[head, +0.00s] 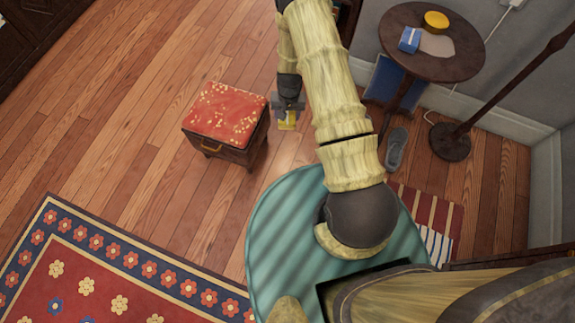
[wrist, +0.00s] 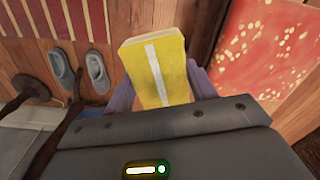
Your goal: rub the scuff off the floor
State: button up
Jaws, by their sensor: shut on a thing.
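My gripper (head: 288,106) is shut on a yellow block (wrist: 160,68) with a white stripe across it. In the wrist view the block sits between my two purplish fingers and sticks out beyond them. In the head view the yellow block (head: 287,122) shows small below the gripper, just right of the red-topped stool. The wooden floor (head: 150,120) lies under it; I cannot tell whether the block touches the floor. I cannot make out a scuff in either view; the block and my arm hide part of the floor.
A stool with a red speckled top (head: 226,110) stands close left of my gripper. A round table (head: 400,20) stands at upper right, with grey slippers (head: 396,147) and a lamp base (head: 450,141) near it. A flowered rug (head: 110,270) lies lower left. Upper-left floor is clear.

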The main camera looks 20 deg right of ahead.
notch_tip(320, 180, down, 38)
jog(key=s+m+b, duration=0.1)
jog(key=m+b, duration=0.2)
jog(key=b, duration=2.2)
jog(key=shift+s+f+m+b, duration=0.2)
jog(key=shift+m+b, duration=0.1)
jog(key=shift+m, duration=0.1)
